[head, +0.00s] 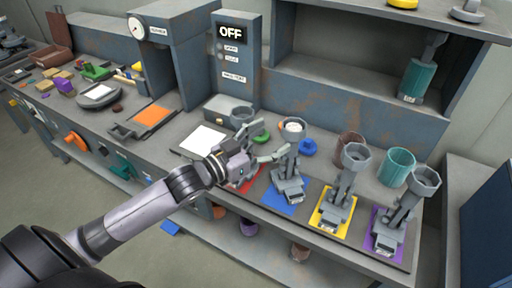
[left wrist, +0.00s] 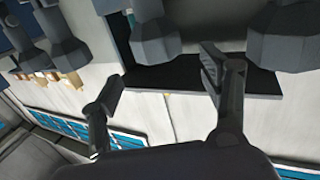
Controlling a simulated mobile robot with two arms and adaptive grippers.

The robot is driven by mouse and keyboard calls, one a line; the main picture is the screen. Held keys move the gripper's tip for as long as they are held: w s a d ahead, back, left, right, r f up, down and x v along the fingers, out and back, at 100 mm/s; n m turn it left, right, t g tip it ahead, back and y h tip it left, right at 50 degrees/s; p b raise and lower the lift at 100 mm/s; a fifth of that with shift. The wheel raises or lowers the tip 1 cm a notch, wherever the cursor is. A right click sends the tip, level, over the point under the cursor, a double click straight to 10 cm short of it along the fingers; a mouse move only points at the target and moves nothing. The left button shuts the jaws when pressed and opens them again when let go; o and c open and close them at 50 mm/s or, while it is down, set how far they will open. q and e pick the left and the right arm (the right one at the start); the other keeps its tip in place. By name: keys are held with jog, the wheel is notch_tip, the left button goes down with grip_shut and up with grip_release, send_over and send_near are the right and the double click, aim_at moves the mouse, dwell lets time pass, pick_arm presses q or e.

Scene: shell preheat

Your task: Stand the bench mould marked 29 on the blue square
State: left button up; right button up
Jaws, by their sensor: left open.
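A grey bench mould (head: 291,165) with a cup-shaped top stands upright on the blue square (head: 275,203). The tag at its foot is too small to read, so I cannot tell whether it is 29. My left gripper (head: 274,140) is open, just left of this mould's upper part, with nothing seen between its fingers. The left wrist view shows the two fingers spread apart (left wrist: 160,82), with dark grey mould-like shapes (left wrist: 154,28) beyond them. Similar moulds stand on the yellow square (head: 323,224) and the purple square (head: 374,240). My right gripper is not in view.
A red square (head: 250,182) lies partly hidden under my left gripper. Behind the moulds are a brown cup (head: 349,145), a teal cup (head: 396,168) and a blue ring (head: 308,148). A teal-bodied item (head: 417,80) stands on the shelf. A white plate (head: 203,139) lies left.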

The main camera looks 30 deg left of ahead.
pick_arm(q)
jog(key=shift+v, duration=2.15)
